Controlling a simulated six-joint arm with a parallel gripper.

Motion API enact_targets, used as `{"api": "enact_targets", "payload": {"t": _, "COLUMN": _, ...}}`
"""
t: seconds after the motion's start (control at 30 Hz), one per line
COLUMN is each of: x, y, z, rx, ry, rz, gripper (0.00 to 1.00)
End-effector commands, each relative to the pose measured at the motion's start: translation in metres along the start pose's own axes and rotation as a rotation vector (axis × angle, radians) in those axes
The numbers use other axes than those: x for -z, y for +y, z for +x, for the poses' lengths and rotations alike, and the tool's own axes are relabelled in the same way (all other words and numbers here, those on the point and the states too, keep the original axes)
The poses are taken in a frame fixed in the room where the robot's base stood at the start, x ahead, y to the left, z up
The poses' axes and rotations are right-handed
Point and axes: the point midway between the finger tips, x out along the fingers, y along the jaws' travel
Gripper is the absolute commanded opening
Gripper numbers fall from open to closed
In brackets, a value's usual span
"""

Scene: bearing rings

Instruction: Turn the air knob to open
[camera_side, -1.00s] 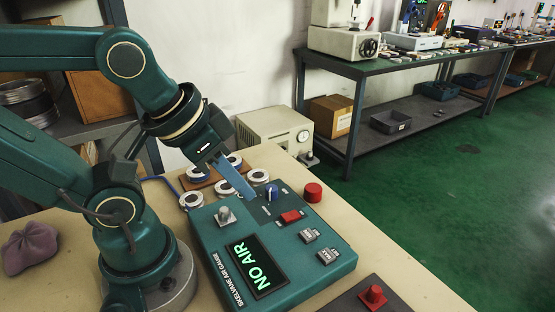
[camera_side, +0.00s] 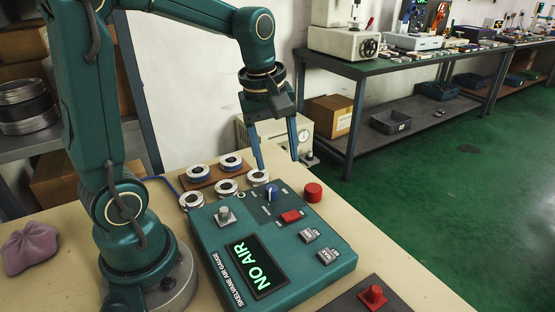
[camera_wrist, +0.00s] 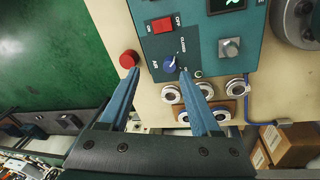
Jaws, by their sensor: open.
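The teal air gauge box (camera_side: 208,238) sits on the bench, its display reading "NO AIR". The blue air knob (camera_side: 271,193) stands on the dark panel at the box's far end. In the wrist view the knob (camera_wrist: 170,66) has a white pointer line and lies near "AIR" and "CLOSED" labels; a second label is partly hidden by a finger. My gripper (camera_side: 278,165) points down above and behind the knob, open, with its blue fingers apart and empty. In the wrist view the gripper (camera_wrist: 158,72) has its fingertips on either side of the knob's position.
A red button (camera_side: 313,192) stands beside the box, and a red switch (camera_side: 290,216) and grey knob (camera_side: 224,214) are on it. Several bearing rings (camera_side: 227,187) lie by its far edge. A red part (camera_side: 373,296) stands on a dark plate at the front right.

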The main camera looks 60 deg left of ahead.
Motion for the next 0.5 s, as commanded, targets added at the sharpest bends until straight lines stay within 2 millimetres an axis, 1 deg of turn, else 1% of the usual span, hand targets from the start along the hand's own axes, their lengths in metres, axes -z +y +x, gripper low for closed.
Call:
{"api": "enact_targets", "payload": {"t": 0.03, "x": 0.008, "y": -0.001, "z": 0.011, "rx": 0.034, "ry": -0.019, "rz": -0.048, "gripper": 0.64}}
{"api": "enact_targets", "payload": {"t": 0.1, "x": 0.017, "y": -0.002, "z": 0.023, "rx": 0.067, "ry": -0.037, "rz": -0.09, "gripper": 0.64}}
{"api": "enact_targets", "payload": {"t": 0.2, "x": 0.024, "y": -0.006, "z": 0.036, "rx": 0.103, "ry": -0.059, "rz": -0.119, "gripper": 0.64}}
{"api": "enact_targets", "payload": {"t": 0.43, "x": 0.026, "y": -0.015, "z": 0.056, "rx": 0.136, "ry": -0.08, "rz": -0.143, "gripper": 0.64}}
{"api": "enact_targets", "payload": {"t": 0.5, "x": 0.025, "y": -0.016, "z": 0.064, "rx": 0.137, "ry": -0.08, "rz": -0.142, "gripper": 0.64}}
